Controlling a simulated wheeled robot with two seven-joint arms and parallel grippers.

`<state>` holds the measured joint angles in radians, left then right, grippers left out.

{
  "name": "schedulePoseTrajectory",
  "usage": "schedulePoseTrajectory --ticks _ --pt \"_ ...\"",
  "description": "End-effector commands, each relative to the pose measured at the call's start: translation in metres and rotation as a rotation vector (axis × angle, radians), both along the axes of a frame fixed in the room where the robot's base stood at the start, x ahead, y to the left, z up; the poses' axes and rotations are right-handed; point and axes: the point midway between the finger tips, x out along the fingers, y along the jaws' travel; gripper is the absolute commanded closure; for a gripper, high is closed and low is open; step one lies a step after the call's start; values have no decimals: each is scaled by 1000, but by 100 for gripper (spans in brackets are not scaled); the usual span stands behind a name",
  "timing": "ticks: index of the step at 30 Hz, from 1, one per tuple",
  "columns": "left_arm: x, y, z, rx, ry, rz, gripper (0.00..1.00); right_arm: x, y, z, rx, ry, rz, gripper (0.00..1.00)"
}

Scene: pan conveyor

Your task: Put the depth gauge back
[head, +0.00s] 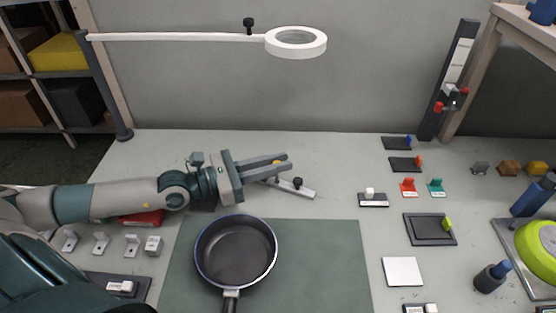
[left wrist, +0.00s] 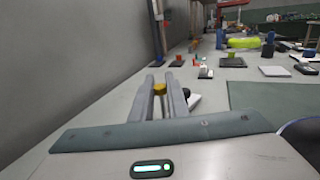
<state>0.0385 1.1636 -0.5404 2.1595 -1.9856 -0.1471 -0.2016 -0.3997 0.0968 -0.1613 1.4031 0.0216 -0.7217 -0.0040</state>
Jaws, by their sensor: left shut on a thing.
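My left gripper (head: 283,163) reaches in from the left, low over the back of the table behind the pan. Its fingers are closed on a small yellow piece (left wrist: 160,88), which shows between the fingertips in the left wrist view. I take this piece to be part of the depth gauge. A light grey bar with a black knob (head: 304,191), seemingly the gauge's body, slants out from under the fingers to the right. Its near end is hidden by the fingers. The bar shows partly beside the right finger in the left wrist view (left wrist: 195,101). My right gripper is out of view.
A black frying pan (head: 236,252) sits on a green mat (head: 330,265) in front of my left arm. A ring lamp (head: 296,42) overhangs the back. Small dark holders (head: 397,143), a white square (head: 402,271) and a dark tray (head: 430,229) stand right. The back middle is clear.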

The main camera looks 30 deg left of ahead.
Motion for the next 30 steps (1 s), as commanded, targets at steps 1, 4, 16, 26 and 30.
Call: schedulePoseTrajectory --ticks 1,4,16,26,30 --pt "0 0 1 -1 -1 0 100 4 0 2 0 -4 -1 69" --pt "0 0 1 -1 -1 0 100 2 0 1 1 -3 -1 69" --pt "0 0 -1 0 0 0 67 -16 1 -1 0 25 -1 69" --pt "0 0 -1 0 0 0 67 -9 1 1 1 14 0 69" --pt "0 0 1 1 1 0 67 -2 0 2 1 2 -1 69"
